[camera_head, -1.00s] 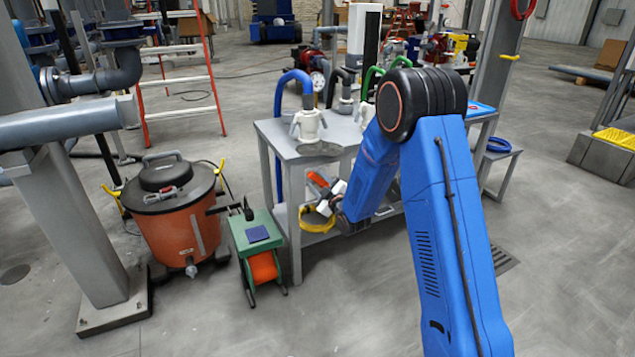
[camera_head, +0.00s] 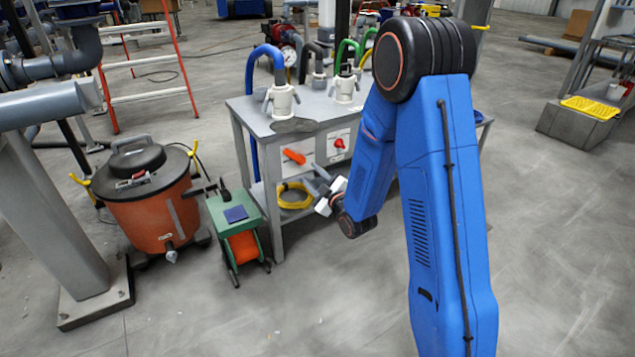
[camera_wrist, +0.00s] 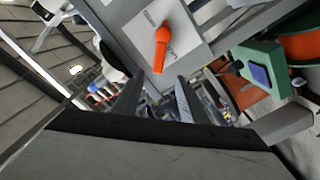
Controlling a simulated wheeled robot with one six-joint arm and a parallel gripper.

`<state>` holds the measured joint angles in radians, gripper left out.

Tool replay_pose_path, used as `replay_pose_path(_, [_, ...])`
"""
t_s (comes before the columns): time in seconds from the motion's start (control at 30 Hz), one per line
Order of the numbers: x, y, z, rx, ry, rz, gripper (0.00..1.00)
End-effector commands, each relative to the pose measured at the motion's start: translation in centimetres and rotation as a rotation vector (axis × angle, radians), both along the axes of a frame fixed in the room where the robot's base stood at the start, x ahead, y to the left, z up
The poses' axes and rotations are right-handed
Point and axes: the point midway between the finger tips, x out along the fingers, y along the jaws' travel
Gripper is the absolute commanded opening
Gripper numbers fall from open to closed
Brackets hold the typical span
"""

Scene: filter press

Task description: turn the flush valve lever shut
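An orange lever (camera_head: 294,157) sits on a pale plate on the front of the grey table and slants down to the right. In the wrist view the orange lever (camera_wrist: 161,48) lies just beyond the fingertips, on its pale plate (camera_wrist: 183,22). My gripper (camera_head: 314,178) is below and right of the lever, apart from it. In the wrist view my gripper (camera_wrist: 155,88) shows two dark fingers spread apart with nothing between them.
A red knob (camera_head: 339,144) is on the panel right of the lever. A yellow coiled hose (camera_head: 294,203) lies on the shelf below. Left stand a green reel (camera_head: 236,232) and an orange drum (camera_head: 150,215). The floor in front is clear.

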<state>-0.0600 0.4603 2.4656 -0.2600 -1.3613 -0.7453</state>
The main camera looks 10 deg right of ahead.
Motion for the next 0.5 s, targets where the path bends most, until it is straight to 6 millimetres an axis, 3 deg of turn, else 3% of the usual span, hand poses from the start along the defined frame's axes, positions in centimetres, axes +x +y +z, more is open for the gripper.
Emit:
replay_pose_path(0.2, [-2.7, -0.9, 0.0, 0.000, 0.001, 0.000, 0.39])
replay_pose_path(0.5, [-3.5, -1.1, 0.0, -0.001, 0.000, 0.001, 0.39])
